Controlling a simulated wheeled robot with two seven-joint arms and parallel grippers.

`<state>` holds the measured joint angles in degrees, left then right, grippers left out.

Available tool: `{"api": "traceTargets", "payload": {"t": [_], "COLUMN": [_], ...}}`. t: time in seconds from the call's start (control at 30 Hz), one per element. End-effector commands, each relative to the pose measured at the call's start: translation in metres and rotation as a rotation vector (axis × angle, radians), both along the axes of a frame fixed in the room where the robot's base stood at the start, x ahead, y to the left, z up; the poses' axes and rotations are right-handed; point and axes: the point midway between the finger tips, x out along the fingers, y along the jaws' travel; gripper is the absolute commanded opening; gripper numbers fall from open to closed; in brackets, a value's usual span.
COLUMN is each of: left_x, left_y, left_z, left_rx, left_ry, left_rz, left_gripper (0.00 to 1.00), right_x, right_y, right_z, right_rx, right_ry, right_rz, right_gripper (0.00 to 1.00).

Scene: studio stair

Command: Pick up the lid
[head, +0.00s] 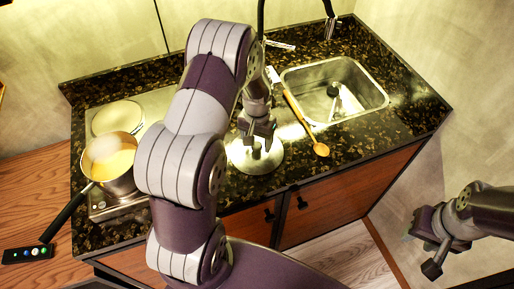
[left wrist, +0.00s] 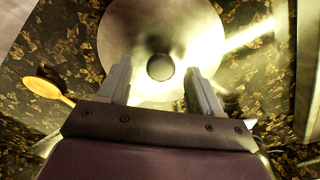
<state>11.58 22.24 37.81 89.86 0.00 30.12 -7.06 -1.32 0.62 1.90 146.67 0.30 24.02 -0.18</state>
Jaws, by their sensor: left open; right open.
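The lid (head: 269,163) is a round silvery disc lying on the dark speckled counter, left of the sink. In the left wrist view the lid (left wrist: 122,40) shows with its dark round knob (left wrist: 160,67) in the middle. My left gripper (head: 258,143) is above the lid, fingers pointing down at it. In the left wrist view the left gripper (left wrist: 160,85) is open and empty, with the knob between its fingertips in the picture. I cannot tell whether the fingers are level with the knob. My right gripper (head: 430,243) is open and empty, off the counter at the lower right.
A pot (head: 109,164) with yellow contents stands on the stove at the left. A wooden spoon (head: 307,127) lies between lid and sink (head: 341,85); it also shows in the left wrist view (left wrist: 46,90). The faucet (head: 330,25) rises at the back. The counter's right end is clear.

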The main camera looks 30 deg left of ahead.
Motion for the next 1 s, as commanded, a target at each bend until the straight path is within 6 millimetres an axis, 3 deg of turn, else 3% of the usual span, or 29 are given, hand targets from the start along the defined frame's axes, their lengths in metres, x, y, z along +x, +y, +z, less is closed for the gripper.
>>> {"api": "traceTargets", "payload": {"t": [0.27,0.37,0.47,0.5,0.8,1.0], "left_x": [0.000,0.000,0.000,0.000,0.000,0.002], "left_y": [0.000,0.000,0.000,0.000,0.000,0.000], "left_z": [-0.009,-0.009,-0.009,-0.009,-0.006,0.017], "left_rx": [0.000,0.000,0.000,0.000,0.000,0.001], "left_ry": [-0.001,-0.001,-0.001,-0.001,-0.002,-0.006], "left_rz": [0.000,0.000,0.000,0.000,0.000,0.000], "left_gripper": [0.65,0.39,0.06,0.00,0.00,0.00], "right_x": [0.000,0.000,0.000,0.000,0.000,0.000], "right_y": [0.000,0.000,0.000,0.000,0.000,0.000], "right_z": [0.001,0.001,0.001,0.001,0.000,-0.007], "right_rx": [0.000,0.000,0.000,0.000,0.000,0.000], "right_ry": [0.001,0.001,0.001,0.001,0.001,0.001], "right_rz": [0.000,0.000,0.000,0.000,0.000,0.000], "right_gripper": [0.41,0.41,0.41,0.41,0.41,0.41]}}
